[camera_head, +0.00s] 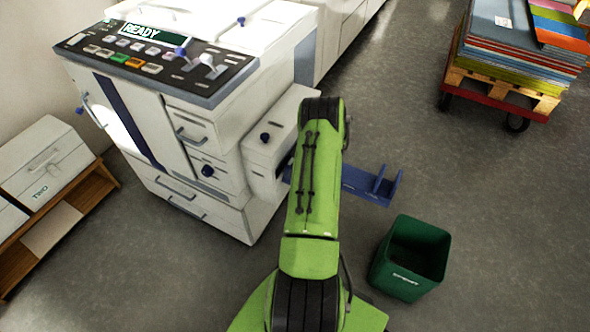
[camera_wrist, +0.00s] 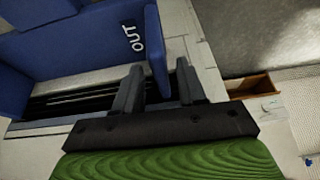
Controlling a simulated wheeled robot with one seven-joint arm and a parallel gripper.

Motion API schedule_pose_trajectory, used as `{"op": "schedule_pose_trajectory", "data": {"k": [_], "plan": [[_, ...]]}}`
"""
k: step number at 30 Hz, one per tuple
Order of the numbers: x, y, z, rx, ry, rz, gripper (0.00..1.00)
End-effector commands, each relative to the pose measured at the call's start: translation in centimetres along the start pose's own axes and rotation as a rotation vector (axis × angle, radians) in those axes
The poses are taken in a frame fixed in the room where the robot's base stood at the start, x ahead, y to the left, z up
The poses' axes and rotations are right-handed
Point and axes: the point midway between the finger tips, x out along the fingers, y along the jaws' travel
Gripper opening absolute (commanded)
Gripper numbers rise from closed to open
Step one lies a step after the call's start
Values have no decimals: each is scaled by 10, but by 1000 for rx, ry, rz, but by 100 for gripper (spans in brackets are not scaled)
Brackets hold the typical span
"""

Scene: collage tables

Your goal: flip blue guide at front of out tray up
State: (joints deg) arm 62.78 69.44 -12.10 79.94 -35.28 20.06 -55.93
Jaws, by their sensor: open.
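The blue out tray (camera_head: 362,180) sticks out from the right side of the white machine in the head view, with upright blue pieces (camera_head: 388,182) at its outer end. In the wrist view a blue panel (camera_wrist: 95,40) carries the word OUT. A narrow upright blue plate (camera_wrist: 156,50), seemingly the guide, stands at its right end. My gripper (camera_wrist: 160,78) is open, with one dark finger to each side of this plate's lower end. I cannot tell whether either finger touches it. In the head view my green arm hides the gripper and part of the tray.
The white machine (camera_head: 190,110) with a READY panel stands at left. A green bin (camera_head: 410,258) is on the floor right of my arm. A loaded pallet cart (camera_head: 500,95) stands at back right. A wooden shelf (camera_head: 80,195) is at far left. Floor between bin and cart is clear.

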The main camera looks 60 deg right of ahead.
Motion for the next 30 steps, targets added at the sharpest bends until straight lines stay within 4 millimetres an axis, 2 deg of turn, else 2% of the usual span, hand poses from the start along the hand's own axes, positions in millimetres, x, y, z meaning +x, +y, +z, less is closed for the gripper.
{"op": "schedule_pose_trajectory", "data": {"k": [1, 9, 15, 19, 30], "plan": [[-17, 1, -2, 1, 1, 3, 40], [-96, 1, -2, 1, 2, 5, 40], [-135, 1, -1, 1, 2, 4, 40], [-143, 0, -1, 1, 1, 1, 40], [-143, 0, 0, 0, 1, 1, 40]]}}
